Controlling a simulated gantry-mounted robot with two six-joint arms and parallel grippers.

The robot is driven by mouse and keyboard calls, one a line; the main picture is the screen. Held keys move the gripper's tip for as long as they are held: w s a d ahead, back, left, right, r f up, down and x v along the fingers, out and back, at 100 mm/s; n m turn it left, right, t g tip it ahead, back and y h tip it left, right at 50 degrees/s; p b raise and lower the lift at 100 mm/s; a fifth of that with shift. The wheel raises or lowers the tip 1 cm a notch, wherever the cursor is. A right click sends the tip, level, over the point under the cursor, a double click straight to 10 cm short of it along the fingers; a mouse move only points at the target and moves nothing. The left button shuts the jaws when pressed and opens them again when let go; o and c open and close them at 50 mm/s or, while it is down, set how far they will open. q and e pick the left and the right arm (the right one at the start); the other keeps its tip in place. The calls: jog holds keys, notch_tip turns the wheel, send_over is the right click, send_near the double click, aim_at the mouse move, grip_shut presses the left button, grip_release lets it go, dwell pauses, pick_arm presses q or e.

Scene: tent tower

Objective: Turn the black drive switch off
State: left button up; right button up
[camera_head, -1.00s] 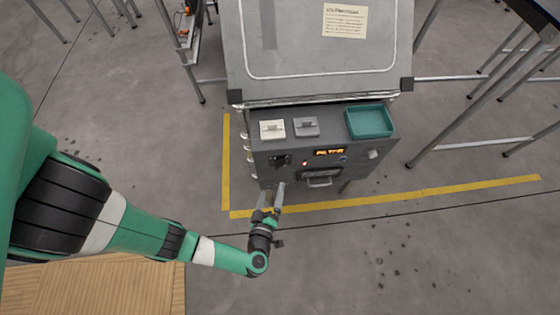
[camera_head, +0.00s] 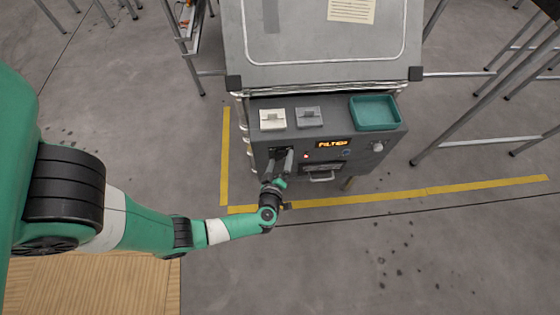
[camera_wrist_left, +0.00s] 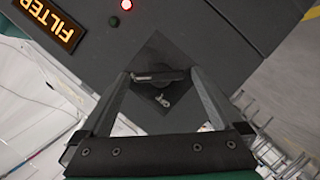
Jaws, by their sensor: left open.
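The black drive switch (camera_wrist_left: 158,76) is a dark rotary handle on a black diamond-looking plate (camera_wrist_left: 160,55) on the machine's front panel. In the left wrist view it lies between my left gripper's fingertips (camera_wrist_left: 160,80), with a small silver piece on the panel beside it. In the head view my left gripper (camera_head: 280,160) is open in front of the panel's left part and hides most of the switch. I cannot tell whether either finger touches the handle. My right gripper is in neither view.
The grey machine cabinet (camera_head: 262,140) has an amber display (camera_head: 333,143), a lit red lamp (camera_wrist_left: 126,5) and a drawer handle (camera_head: 322,179). A teal tray (camera_head: 375,112) and two small blocks with raised grips sit on top. Yellow floor tape (camera_head: 390,194) runs in front.

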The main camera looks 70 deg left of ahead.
pick_arm(q)
jog(key=c, duration=1.3)
jog(key=n+t+b, duration=0.1)
jog(key=n, duration=0.1)
jog(key=n+t+b, duration=0.1)
jog(key=b, duration=0.1)
jog(key=shift+s+f+n+y, duration=0.15)
jog(key=shift+f+n+y, duration=0.15)
jog(key=shift+f+n, duration=0.1)
jog(key=n+y+b, duration=0.1)
jog(key=n+b, duration=0.3)
jog(key=n+t+y+b, duration=0.1)
jog(key=n+y+b, duration=0.1)
jog(key=n+b, duration=0.1)
jog(key=shift+f+n+t+b, duration=0.15)
jog(key=shift+n+t+b, duration=0.2)
jog(key=shift+n, duration=0.35)
jog(key=shift+n+y, duration=1)
jog(key=shift+n, duration=1.5)
